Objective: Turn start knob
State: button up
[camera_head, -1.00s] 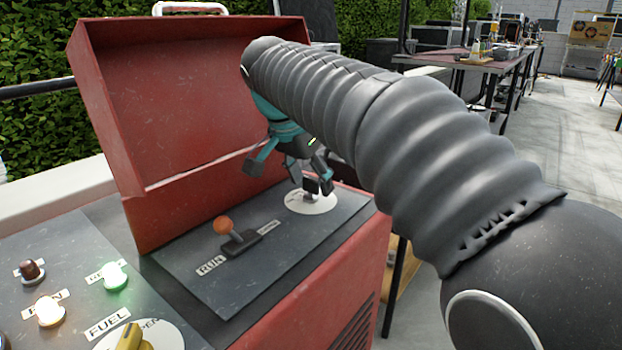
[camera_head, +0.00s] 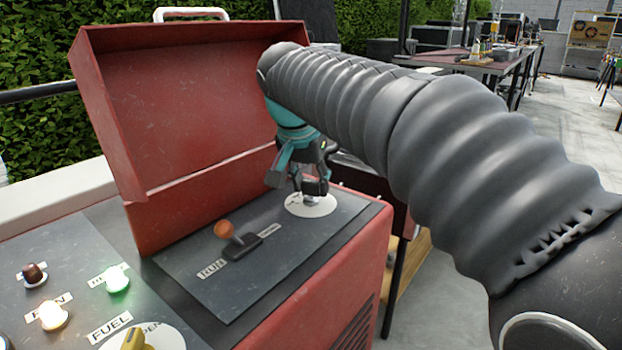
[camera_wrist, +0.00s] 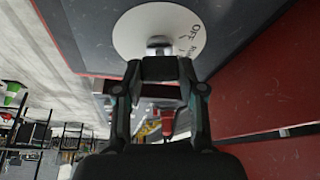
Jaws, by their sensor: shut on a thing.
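The start knob (camera_wrist: 159,43) is a small grey knob on a round white dial (camera_head: 322,207), marked "OFF" in the wrist view. The dial lies on the dark panel (camera_head: 200,287) at its far right end. My gripper (camera_head: 310,192) points down over the dial, with its fingers shut on the knob. In the wrist view my gripper (camera_wrist: 160,68) has its fingertips close together at the knob, which they partly hide. Most of the dial's marking is too small to read.
An orange-tipped lever (camera_head: 224,229) by a "RUN" label stands left of the dial. A raised red lid (camera_head: 190,110) rises behind the panel. A green light (camera_head: 117,280), a brown knob (camera_head: 33,272) and a yellow fuel handle (camera_head: 135,341) are at lower left.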

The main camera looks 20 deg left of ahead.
jog(key=n+y+p, duration=0.1)
jog(key=n, duration=0.4)
jog(key=shift+y+p, duration=0.35)
jog(key=shift+y, duration=0.05)
jog(key=shift+f, duration=0.1)
jog(key=o, duration=1.1)
jog(key=shift+o, duration=0.2)
jog(key=v, duration=1.2)
jog(key=shift+w+d, duration=0.15)
jog(key=shift+w, duration=0.05)
